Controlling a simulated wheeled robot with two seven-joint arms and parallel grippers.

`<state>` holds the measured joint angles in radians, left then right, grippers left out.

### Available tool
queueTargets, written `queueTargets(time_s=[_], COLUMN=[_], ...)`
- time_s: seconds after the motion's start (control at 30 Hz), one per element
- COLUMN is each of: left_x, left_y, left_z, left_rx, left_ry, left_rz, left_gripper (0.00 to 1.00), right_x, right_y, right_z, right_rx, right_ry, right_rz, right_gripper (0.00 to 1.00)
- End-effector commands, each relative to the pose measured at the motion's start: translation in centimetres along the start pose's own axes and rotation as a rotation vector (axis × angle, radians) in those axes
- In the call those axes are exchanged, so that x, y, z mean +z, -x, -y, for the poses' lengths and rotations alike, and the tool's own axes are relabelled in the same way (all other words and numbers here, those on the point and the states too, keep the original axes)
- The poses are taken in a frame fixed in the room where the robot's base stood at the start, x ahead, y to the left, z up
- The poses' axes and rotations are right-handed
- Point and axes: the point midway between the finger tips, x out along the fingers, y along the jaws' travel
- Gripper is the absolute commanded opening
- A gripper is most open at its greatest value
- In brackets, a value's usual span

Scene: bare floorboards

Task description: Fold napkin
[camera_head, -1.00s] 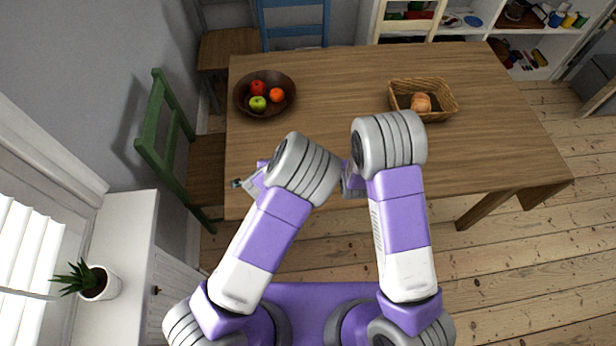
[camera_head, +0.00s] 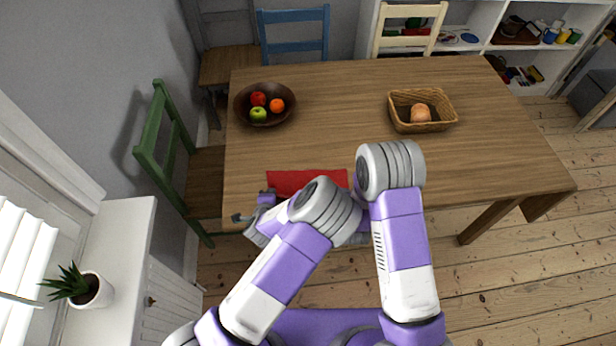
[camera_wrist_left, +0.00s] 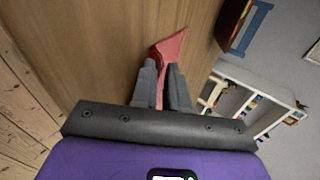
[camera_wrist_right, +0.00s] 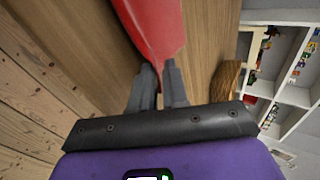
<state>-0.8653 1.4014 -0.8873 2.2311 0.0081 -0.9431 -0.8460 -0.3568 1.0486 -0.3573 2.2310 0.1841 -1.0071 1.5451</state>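The red napkin (camera_head: 306,181) shows at the table's near edge in the head view, partly hidden behind my arms. In the left wrist view the napkin (camera_wrist_left: 168,46) rises from between the fingers of my left gripper (camera_wrist_left: 162,82), which is shut on it. In the right wrist view the napkin (camera_wrist_right: 152,28) narrows to a pinch between the fingers of my right gripper (camera_wrist_right: 159,82), which is shut on it. The cloth looks raised and creased at both grips. My right gripper is hidden behind my arms in the head view.
On the wooden table (camera_head: 330,120), a dark fruit bowl (camera_head: 240,112) stands at the back left and a wicker basket (camera_head: 440,126) with a bread roll (camera_head: 420,113) at the back right. The middle is clear. A green chair (camera_head: 160,160) stands at the left.

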Motion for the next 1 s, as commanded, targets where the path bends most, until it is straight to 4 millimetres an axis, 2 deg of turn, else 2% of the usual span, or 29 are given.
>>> queueTargets(time_s=[0.03,0.2,0.5,0.7,1.0], left_x=[0.0,0.0,0.0,-0.1,0.0], left_y=[0.0,0.0,0.6,3.3,8.0], left_z=[0.0,0.0,0.4,2.0,3.2], left_rx=[0.0,0.001,0.0,0.001,0.0], left_ry=[0.0,0.0,0.001,0.003,0.002], left_rz=[0.0,0.0,0.0,-0.001,-0.001], left_gripper=[0.22,0.47,0.47,0.47,0.47], right_x=[0.0,0.0,0.0,0.0,0.0], right_y=[0.0,0.0,0.6,3.3,8.0], right_z=[0.0,0.0,0.4,2.0,3.3], right_rx=[0.0,0.001,0.001,0.0,-0.001], right_ry=[0.0,0.0,-0.001,-0.003,-0.001], right_rz=[0.0,0.0,0.0,0.0,0.0], right_gripper=[0.22,0.47,0.47,0.47,0.47])
